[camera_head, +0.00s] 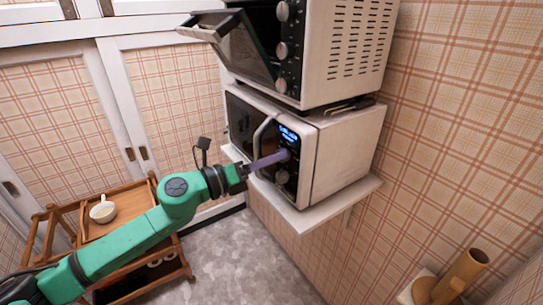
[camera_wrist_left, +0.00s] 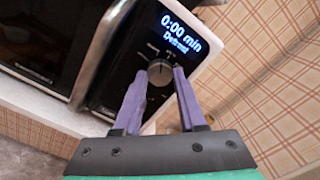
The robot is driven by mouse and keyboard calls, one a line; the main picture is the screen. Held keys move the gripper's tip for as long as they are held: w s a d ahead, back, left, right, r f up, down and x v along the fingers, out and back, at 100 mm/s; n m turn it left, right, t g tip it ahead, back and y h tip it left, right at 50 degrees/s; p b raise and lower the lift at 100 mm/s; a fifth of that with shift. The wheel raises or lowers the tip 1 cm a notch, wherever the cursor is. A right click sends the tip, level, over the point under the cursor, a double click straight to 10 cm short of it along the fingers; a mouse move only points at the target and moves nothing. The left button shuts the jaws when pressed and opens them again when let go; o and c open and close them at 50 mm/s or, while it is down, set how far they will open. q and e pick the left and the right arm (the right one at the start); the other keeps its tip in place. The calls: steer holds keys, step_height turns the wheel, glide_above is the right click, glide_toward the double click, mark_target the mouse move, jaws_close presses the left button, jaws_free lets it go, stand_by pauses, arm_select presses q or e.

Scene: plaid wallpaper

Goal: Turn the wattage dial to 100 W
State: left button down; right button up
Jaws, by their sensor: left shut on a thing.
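The white microwave (camera_head: 348,152) stands on a wall shelf, with a black control panel on its front. Its lit display (camera_head: 289,134) reads "0:00 min" and "Defrost" in the left wrist view (camera_wrist_left: 177,32). Below the display is a round silver dial (camera_wrist_left: 160,72) with a pointer line. My left gripper (camera_head: 283,155) reaches the panel from the left, its purple fingers shut on this upper dial, one on each side in the left wrist view. The fingers hide the dial in the head view. A lower dial (camera_head: 282,177) shows beneath them. My right gripper is not in view.
A toaster oven (camera_head: 350,45) with its door (camera_head: 240,50) hanging open sits on top of the microwave. The microwave's door handle (camera_head: 262,130) is just left of the panel.

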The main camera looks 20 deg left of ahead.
arm_select(q)
steer(key=shift+n+p, duration=2.95)
steer(key=shift+n, duration=3.05)
steer(key=shift+c, duration=2.3)
jaws_free()
